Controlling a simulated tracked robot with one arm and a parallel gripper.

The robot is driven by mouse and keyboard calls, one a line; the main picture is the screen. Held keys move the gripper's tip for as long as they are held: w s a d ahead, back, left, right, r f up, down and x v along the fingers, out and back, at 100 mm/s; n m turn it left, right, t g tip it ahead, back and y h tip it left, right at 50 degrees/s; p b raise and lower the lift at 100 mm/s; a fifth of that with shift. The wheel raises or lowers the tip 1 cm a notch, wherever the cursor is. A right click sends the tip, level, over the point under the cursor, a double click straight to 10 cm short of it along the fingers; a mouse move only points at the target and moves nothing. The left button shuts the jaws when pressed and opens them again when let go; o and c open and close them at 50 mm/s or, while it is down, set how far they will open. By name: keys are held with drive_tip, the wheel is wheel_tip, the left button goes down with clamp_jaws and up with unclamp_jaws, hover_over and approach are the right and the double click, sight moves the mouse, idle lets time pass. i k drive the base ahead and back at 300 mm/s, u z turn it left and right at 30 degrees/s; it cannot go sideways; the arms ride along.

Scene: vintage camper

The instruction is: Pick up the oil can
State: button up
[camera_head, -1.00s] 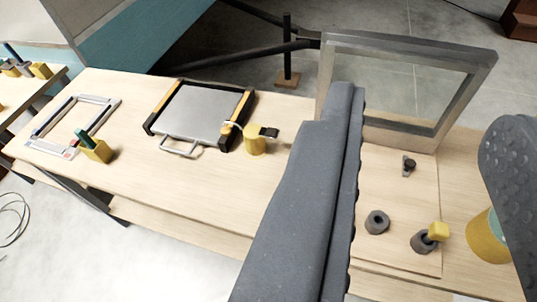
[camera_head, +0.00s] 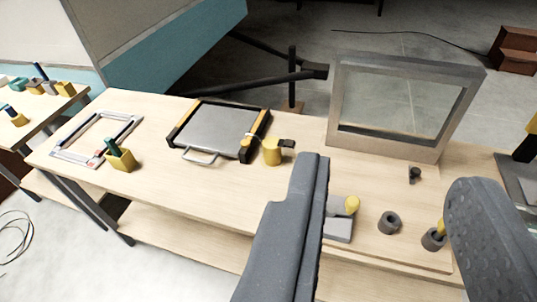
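My gripper (camera_head: 391,172) is open and empty, its two dark grey fingers wide apart over the right part of the wooden workbench (camera_head: 225,190). I cannot tell for sure which thing is the oil can. A small yellow cylinder with a black part (camera_head: 272,151) stands on the bench, left of the left finger. A grey block with a yellow knob (camera_head: 351,205) lies between the fingers in the picture, its left side partly hidden. A larger yellow round thing, seen earlier at the right, is now hidden, apparently behind the right finger.
An upright grey frame (camera_head: 385,150) stands behind the fingers. A grey ring (camera_head: 389,222) and a dark ring with a yellow piece (camera_head: 433,239) lie near the front. A flat press-like tray (camera_head: 218,130) and a yellow holder (camera_head: 121,159) are to the left.

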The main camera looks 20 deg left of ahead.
sight(273, 146)
drive_tip(key=u, duration=0.05)
drive_tip(key=i, duration=0.9)
drive_tip(key=z, duration=0.1)
